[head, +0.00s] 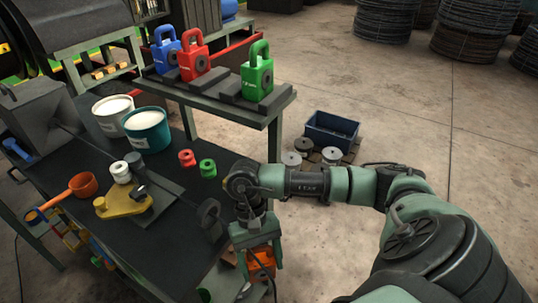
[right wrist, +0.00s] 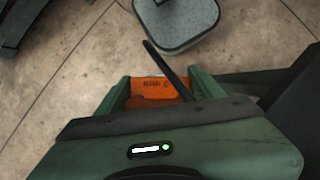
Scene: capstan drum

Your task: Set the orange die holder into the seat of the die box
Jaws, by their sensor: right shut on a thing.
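My right gripper (head: 258,267) is past the right edge of the dark workbench, pointing down over the floor. It is shut on the orange die holder (head: 264,261), which is largely hidden by the fingers and wrist. In the right wrist view the orange die holder (right wrist: 157,90) shows between the two green fingers, with dark lettering on its face. A grey box (head: 36,108) stands at the far left of the bench with a dark rod or wire running out of it; it may be the die box. Its seat cannot be made out. My left gripper is not in view.
Two buckets (head: 147,130), small red and green rings (head: 208,168), and a yellow plate (head: 122,204) with rollers are on the bench.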

